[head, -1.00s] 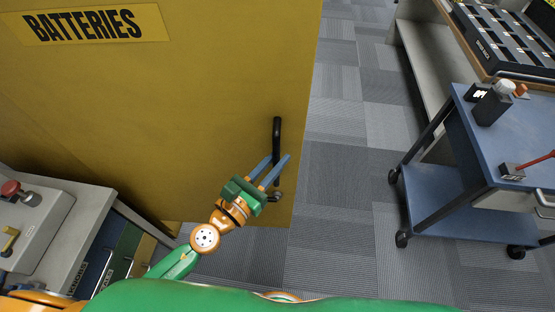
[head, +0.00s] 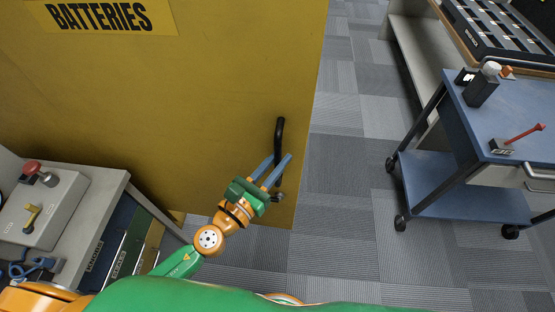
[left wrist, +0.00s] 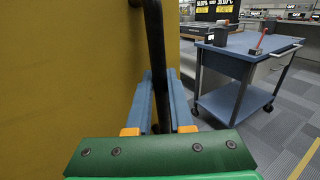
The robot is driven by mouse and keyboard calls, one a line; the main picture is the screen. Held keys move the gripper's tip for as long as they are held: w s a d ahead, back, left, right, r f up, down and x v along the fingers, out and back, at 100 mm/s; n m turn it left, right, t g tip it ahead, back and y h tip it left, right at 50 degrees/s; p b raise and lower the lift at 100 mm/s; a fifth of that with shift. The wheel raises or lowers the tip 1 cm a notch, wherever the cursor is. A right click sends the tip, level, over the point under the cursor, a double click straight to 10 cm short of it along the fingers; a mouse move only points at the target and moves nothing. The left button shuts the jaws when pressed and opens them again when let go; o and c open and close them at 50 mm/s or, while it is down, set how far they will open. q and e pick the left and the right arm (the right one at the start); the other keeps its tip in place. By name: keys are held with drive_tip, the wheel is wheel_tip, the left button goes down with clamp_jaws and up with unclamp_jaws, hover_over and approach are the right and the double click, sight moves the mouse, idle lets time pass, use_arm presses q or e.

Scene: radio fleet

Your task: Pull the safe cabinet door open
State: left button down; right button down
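The safe cabinet door (head: 190,110) is a large yellow panel with a "BATTERIES" label (head: 110,16) at its top left. Its black upright bar handle (head: 279,135) sits near the door's right edge. My left gripper (head: 279,160) is at the handle's lower half, with one blue finger on each side of the bar. In the left wrist view the handle (left wrist: 156,50) runs down between the fingers and fills most of the gap, so the gripper looks shut on it. Exact finger contact is partly hidden. My right gripper is not in view.
A blue trolley (head: 450,200) with small devices stands on the right, apart from the door. A grey bench (head: 95,190) with a red-button box (head: 45,210) is close on the left. Grey carpet floor (head: 350,170) is clear between door and trolley.

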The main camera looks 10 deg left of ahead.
use_arm(q)
drive_tip(key=c, duration=0.8)
unclamp_jaws()
drive_tip(key=shift+s+a+f, duration=0.1)
drive_tip(key=shift+s+a, duration=0.05)
drive_tip(key=shift+s, duration=0.15)
drive_tip(key=b+v, duration=0.3)
drive_tip(key=v, duration=0.3)
drive_tip(key=shift+s, duration=0.3)
drive_tip(key=shift+a, duration=0.1)
